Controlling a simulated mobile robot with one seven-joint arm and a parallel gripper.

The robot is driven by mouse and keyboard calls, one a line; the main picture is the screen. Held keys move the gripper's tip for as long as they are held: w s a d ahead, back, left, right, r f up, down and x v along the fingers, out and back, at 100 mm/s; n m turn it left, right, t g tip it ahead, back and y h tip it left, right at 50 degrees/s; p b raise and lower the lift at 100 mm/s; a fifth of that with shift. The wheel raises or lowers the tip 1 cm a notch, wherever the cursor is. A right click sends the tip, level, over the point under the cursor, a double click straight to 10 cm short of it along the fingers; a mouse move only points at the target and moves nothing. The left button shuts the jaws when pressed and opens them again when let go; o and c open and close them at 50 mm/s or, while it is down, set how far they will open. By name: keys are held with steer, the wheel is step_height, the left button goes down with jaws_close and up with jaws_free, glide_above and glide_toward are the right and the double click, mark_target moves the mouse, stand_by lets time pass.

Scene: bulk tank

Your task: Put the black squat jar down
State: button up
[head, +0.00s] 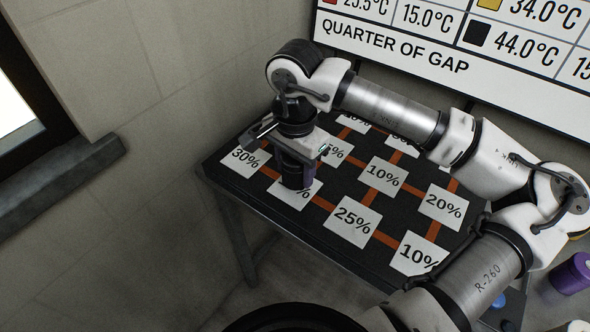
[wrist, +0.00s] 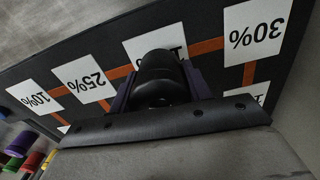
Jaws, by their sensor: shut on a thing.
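The black squat jar (wrist: 158,84) shows in the wrist view between the purple-sided fingers of my gripper (wrist: 160,92). In the head view the jar (head: 292,181) is a dark shape under my gripper (head: 297,170), mostly hidden by the fingers. My gripper is shut on it and points down over the table (head: 330,245) at its left part. The jar is over or at a white card (head: 293,196) whose number is partly covered. I cannot tell whether the jar's base touches the table.
White percentage cards, such as 25% (head: 352,221) and 30% (head: 245,159), lie on the dark tabletop, joined by orange strips. A wall board (head: 450,50) stands behind. A purple can (head: 572,273) is at the right. The wall is close on the left.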

steer(key=shift+f, duration=0.9)
steer(key=shift+f+b, duration=0.25)
steer(key=shift+b, duration=0.05)
steer(key=o, duration=1.1)
steer(key=shift+r, duration=0.1)
steer(key=shift+c, duration=0.2)
steer(key=shift+r, duration=0.1)
steer(key=shift+r+p, duration=0.25)
steer(key=shift+p, duration=0.2)
step_height(320, 180, up, 12)
steer(key=shift+f+b, duration=0.15)
steer(key=shift+b, duration=0.45)
